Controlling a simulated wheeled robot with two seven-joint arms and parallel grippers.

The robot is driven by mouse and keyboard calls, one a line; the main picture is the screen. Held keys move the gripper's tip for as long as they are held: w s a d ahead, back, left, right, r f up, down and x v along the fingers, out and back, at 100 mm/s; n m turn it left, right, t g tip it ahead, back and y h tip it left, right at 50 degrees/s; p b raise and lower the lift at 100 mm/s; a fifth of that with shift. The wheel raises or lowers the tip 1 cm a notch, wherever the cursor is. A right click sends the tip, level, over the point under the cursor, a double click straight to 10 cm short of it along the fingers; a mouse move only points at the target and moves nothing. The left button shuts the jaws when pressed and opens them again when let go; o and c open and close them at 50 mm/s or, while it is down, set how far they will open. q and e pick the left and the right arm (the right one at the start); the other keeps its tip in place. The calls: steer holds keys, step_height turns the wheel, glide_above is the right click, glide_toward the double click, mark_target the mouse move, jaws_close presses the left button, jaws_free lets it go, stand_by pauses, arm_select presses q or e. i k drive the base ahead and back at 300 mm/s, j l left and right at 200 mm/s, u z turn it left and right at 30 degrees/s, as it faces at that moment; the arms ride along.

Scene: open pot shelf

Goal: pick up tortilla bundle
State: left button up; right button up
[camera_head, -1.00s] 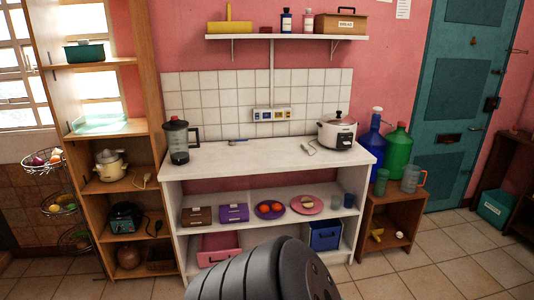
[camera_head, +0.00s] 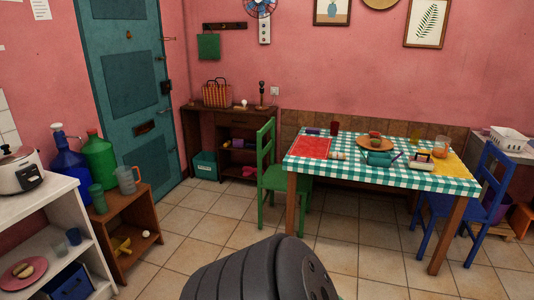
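I cannot make out a tortilla bundle for certain. A pink plate (camera_head: 22,274) with tan rolled or bread-like pieces (camera_head: 25,269) on it sits on the white shelf at lower left. On the checked table (camera_head: 382,183), a small pale object (camera_head: 337,156) lies beside a red mat, too small to identify. A dark ribbed part of my own body fills the bottom middle. Neither of my grippers is in view.
A green chair (camera_head: 270,180) and a blue chair (camera_head: 478,205) flank the table. A wooden crate shelf (camera_head: 128,215) with bottles stands at left, before a teal door (camera_head: 130,95). The tiled floor (camera_head: 205,235) between them is clear.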

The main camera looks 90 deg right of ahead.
mark_target(336, 156)
steer(key=z, duration=3.35)
steer(key=i+l, duration=0.35)
steer(key=i, duration=0.15)
